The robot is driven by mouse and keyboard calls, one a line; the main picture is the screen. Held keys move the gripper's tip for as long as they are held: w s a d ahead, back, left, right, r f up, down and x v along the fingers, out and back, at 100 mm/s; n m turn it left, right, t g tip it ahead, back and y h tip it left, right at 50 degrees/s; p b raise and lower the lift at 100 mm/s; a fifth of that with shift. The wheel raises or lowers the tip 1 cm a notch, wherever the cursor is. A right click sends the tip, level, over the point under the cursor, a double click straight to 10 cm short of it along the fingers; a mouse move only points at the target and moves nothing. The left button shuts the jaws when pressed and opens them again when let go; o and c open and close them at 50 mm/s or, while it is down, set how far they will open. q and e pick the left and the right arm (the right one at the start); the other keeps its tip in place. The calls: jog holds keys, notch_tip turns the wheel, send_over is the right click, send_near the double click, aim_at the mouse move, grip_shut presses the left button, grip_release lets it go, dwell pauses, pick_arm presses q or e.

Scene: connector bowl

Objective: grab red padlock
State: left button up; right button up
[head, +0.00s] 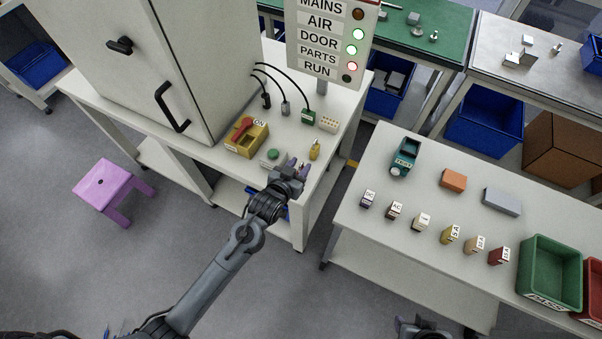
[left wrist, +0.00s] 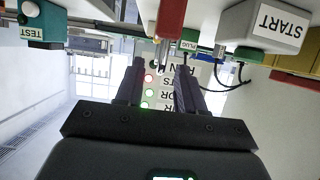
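A red block-shaped thing with thin grey metal prongs, which looks like the red padlock (left wrist: 172,18), shows at the top of the left wrist view. It lies ahead of my left fingers, in line with the gap between them. In the head view I cannot make it out clearly; my gripper covers that spot. My left gripper (head: 297,170) is over the front edge of the white bench; its two fingers (left wrist: 159,75) are spread with nothing seen held between them. My right gripper (head: 422,326) is only partly in view at the bottom edge, its fingers unclear.
A sign panel (head: 330,42) and cabinet stand behind. The right table (head: 400,215) holds several labelled blocks and bins.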

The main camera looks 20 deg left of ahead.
pick_arm(q)
jog(key=shift+x, duration=1.95)
jog(key=shift+s+f, duration=0.1)
grip_shut()
